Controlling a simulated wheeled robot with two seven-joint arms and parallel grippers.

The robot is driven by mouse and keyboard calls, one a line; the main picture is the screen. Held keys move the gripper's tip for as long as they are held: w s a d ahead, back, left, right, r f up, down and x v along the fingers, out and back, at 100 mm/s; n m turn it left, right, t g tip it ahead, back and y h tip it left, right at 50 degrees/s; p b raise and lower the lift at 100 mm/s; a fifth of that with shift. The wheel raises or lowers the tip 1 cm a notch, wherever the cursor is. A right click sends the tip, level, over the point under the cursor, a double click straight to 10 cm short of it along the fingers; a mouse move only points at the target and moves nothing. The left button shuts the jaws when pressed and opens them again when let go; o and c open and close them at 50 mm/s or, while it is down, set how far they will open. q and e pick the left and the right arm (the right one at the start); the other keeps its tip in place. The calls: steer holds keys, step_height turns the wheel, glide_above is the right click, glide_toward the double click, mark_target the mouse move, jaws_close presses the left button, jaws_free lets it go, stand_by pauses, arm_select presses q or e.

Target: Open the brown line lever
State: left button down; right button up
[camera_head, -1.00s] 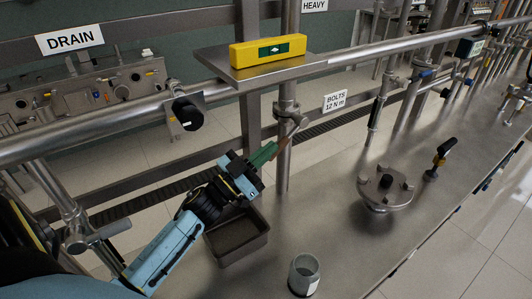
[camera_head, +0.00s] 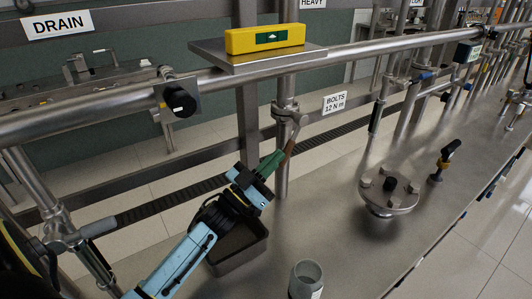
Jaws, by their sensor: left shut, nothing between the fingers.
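The brown lever (camera_head: 289,148) hangs down at a slant from a valve (camera_head: 285,108) on the upright steel pipe in the middle of the camera_head view. My left gripper (camera_head: 275,160), with green fingers, comes in from the lower left. It is shut and empty. Its fingertips are right beside the lower part of the lever; whether they touch it I cannot tell. My right gripper is not in view.
A yellow box (camera_head: 265,39) sits on a steel shelf (camera_head: 230,60) above. A dark tray (camera_head: 240,262) lies partly behind my left arm. A grey cup (camera_head: 306,278) and a round flanged lid (camera_head: 389,191) stand on the bench, which has bare room around them.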

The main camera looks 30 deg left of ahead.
arm_select(q)
step_height(320, 180, up, 9)
steer(key=p, duration=0.2)
steer(key=s+a+f+n+g+y+p, duration=0.25)
steer(key=s+f+p, duration=0.35)
steer(key=s+f, duration=0.55)
steer(key=shift+m+t, duration=0.35)
steer(key=shift+f+x, duration=0.2)
steer(key=shift+x, duration=2.75)
steer(key=shift+f+x, duration=0.15)
steer(key=shift+x, duration=2.8)
steer(key=shift+w, duration=0.15)
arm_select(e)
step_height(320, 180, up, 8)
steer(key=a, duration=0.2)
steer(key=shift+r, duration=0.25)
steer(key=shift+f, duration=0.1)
